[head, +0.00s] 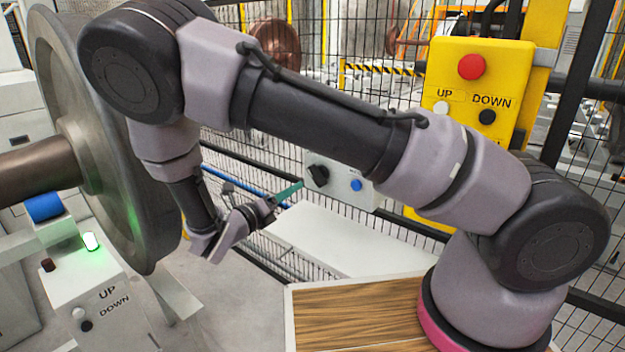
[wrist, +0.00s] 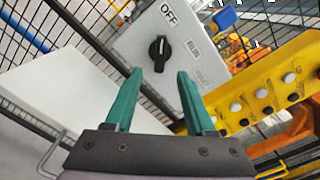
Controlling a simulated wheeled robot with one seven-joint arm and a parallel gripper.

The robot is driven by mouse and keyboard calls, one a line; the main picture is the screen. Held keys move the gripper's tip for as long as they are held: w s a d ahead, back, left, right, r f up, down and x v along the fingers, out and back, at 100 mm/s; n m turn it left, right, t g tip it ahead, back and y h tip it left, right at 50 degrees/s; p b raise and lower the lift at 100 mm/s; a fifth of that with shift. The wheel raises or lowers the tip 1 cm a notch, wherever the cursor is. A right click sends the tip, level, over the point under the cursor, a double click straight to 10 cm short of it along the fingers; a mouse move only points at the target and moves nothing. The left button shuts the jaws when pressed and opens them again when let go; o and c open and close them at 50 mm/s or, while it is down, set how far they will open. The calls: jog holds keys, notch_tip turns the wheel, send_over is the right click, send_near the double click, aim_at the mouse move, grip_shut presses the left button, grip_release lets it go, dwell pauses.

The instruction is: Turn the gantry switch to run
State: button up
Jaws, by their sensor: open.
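The gantry switch is a black rotary knob (wrist: 160,52) on a light grey box (wrist: 137,43). In the wrist view its grip bar stands nearly upright in the picture, with a tilted OFF label above it. Smaller lettering to its right is too blurred to read surely. The head view also shows the knob (head: 318,177) on the box front. My gripper (wrist: 160,72) is open, its two green fingers apart, with the knob showing between and beyond the fingertips. No contact with the knob shows. In the head view my gripper (head: 290,191) is just left of the box.
A blue button (head: 356,185) sits on the box right of the knob. A yellow UP/DOWN panel (head: 462,88) with a red button stands to the right. A white surface (head: 335,240) lies below the box. Black mesh fencing is behind; a large metal wheel (head: 115,170) stands left.

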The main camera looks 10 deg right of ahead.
aim_at(313, 178)
jog(key=x, duration=0.9)
jog(key=shift+w+d, duration=0.25)
jog(key=shift+d, duration=0.05)
grip_shut()
